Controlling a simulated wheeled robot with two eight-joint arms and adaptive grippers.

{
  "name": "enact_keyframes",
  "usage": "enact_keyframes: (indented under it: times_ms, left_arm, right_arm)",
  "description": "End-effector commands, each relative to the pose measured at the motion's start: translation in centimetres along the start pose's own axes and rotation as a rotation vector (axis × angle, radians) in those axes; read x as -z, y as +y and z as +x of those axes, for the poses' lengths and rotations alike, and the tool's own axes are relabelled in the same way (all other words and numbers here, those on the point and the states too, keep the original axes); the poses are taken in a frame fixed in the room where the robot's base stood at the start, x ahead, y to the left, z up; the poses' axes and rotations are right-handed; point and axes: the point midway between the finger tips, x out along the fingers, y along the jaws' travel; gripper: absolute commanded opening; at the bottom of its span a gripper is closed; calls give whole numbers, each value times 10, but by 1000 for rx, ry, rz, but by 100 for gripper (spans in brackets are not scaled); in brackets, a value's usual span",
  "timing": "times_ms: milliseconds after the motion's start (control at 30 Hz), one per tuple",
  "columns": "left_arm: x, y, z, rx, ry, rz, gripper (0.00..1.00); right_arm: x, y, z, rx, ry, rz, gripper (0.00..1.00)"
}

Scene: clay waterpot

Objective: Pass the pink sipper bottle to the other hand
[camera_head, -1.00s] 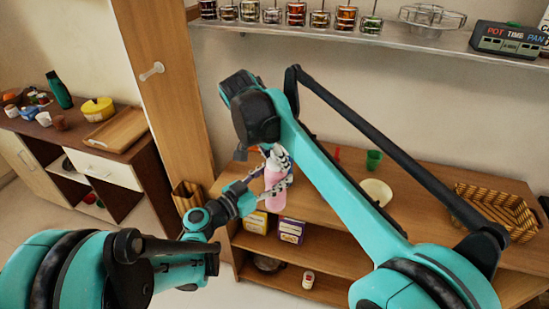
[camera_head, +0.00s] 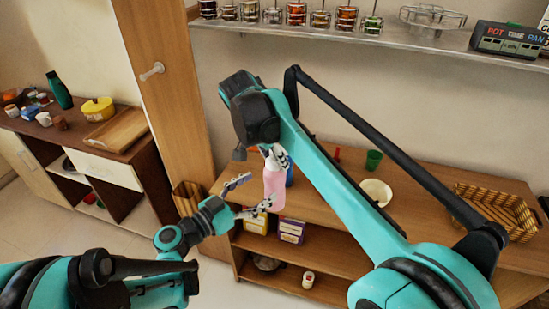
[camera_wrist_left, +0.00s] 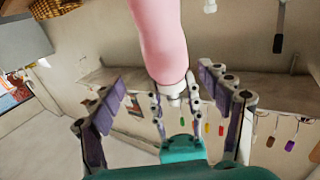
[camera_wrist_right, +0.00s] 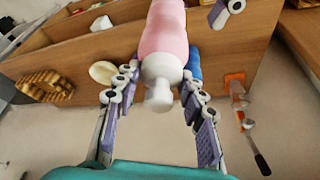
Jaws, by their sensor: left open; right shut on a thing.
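The pink sipper bottle (camera_head: 274,188) hangs upright with its white top up, above the low wooden shelf unit. My right gripper (camera_head: 277,157) is shut on the white top; the right wrist view shows its fingers on both sides of the white cap (camera_wrist_right: 158,90). My left gripper (camera_head: 249,197) is open, to the left of the bottle, with one finger low beside the bottle. In the left wrist view the pink body (camera_wrist_left: 160,38) lies ahead, between the directions of the spread left fingers (camera_wrist_left: 165,115); contact is not clear.
A blue object (camera_wrist_right: 194,66) stands behind the bottle. A tall wood panel (camera_head: 168,100) rises at the left.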

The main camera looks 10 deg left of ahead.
Motion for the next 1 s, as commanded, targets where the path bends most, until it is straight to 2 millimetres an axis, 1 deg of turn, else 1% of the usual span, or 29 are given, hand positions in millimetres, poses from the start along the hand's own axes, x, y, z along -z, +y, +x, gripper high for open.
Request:
enact_keyframes:
  times_ms: [33,100,200,300,400,467,567,667,700,767,800,900,1000]
  left_arm:
    - [0,-2,-12,7,0,0,77]
    - [0,-1,-24,5,0,0,77]
    - [0,-1,-38,2,0,0,77]
    - [0,0,-45,0,-1,-1,77]
    - [-5,5,-46,-7,-36,-22,77]
    - [-12,12,-44,-15,-90,-57,77]
    - [-32,29,-41,-15,-247,-145,77]
    - [-58,48,-48,30,-455,-244,77]
    - [-68,54,-55,65,-539,-280,77]
    - [-79,61,-68,135,-651,-321,77]
    - [-85,63,-79,189,-717,-338,77]
    - [-92,64,-106,336,-833,-362,77]
    - [-92,60,-131,470,-891,-359,77]
  right_arm:
    - [0,0,0,0,0,0,0]
    - [0,0,0,0,0,0,0]
    - [0,0,0,0,0,0,0]
    - [0,0,0,0,0,0,0]
    - [0,0,0,0,0,0,0]
    - [0,0,0,0,0,0,0]
    - [0,0,0,0,0,0,0]
    - [0,0,0,0,0,0,0]
    - [0,0,0,0,0,0,0]
    - [0,0,0,0,0,0,0]
    - [0,0,0,0,0,0,0]
    - [0,0,0,0,0,0,0]
    - [0,0,0,0,0,0,0]
